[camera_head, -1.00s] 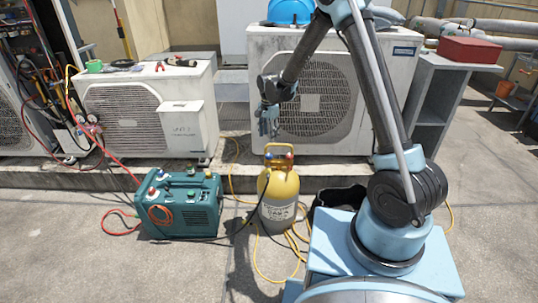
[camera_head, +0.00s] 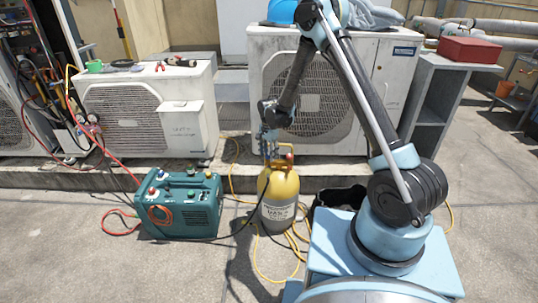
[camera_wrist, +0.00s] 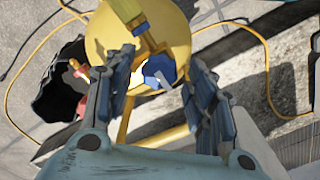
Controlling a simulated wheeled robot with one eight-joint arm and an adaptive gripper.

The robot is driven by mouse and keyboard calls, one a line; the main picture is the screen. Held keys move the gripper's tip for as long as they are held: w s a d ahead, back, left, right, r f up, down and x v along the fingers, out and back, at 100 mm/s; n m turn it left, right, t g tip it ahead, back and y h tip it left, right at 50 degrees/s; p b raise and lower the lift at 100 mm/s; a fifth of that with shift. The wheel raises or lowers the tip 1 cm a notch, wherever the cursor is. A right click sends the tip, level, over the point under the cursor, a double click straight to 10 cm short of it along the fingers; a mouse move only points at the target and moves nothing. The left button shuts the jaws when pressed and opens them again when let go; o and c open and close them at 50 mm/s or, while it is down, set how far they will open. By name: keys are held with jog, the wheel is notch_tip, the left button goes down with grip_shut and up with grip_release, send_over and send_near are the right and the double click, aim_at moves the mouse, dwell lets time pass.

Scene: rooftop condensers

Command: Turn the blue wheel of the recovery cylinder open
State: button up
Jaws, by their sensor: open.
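The yellow-and-grey recovery cylinder (camera_head: 279,205) stands upright on the ground in front of the large condenser. Its blue wheel (camera_wrist: 157,70) shows in the wrist view under the yellow handle frame, between my finger pads. In the head view the blue wheel is hidden behind my gripper. A red knob (camera_head: 288,156) shows at the cylinder's top right. My gripper (camera_wrist: 160,78) is open, one finger on each side of the blue wheel. In the head view my gripper (camera_head: 268,142) is pointing down at the cylinder top. I cannot tell whether the fingers touch the wheel.
A green recovery machine (camera_head: 180,203) stands to the left with hoses. A yellow hose (camera_head: 262,262) lies around the cylinder's foot. A black bag (camera_head: 340,196) sits right of the cylinder. A concrete ledge with condensers (camera_head: 345,90) is behind. The front left ground is clear.

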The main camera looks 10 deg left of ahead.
jog(key=c, duration=1.1)
